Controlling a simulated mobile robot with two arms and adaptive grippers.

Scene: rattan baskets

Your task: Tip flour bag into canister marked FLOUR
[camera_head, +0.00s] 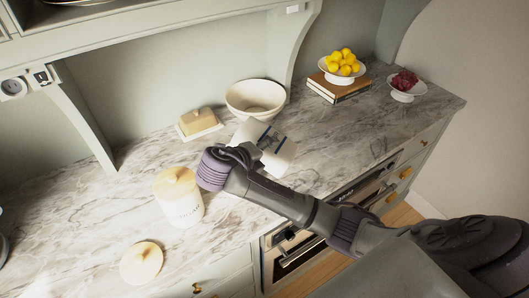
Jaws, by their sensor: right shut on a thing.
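A white canister (181,204) with small dark lettering stands upright on the marble counter, left of centre; the lettering is too small to read. My right gripper (246,155) is shut on the flour bag (276,151), a white packet with dark marks. The bag is tilted, to the right of the canister and apart from it. The gripper partly hides it. My left gripper is out of view.
A butter dish (198,123) and a cream bowl (255,97) stand behind the bag. Lemons in a white bowl (342,75) rest on books (338,90); a dish of red fruit (407,92) stands far right. An oven (300,251) sits below the counter's front edge.

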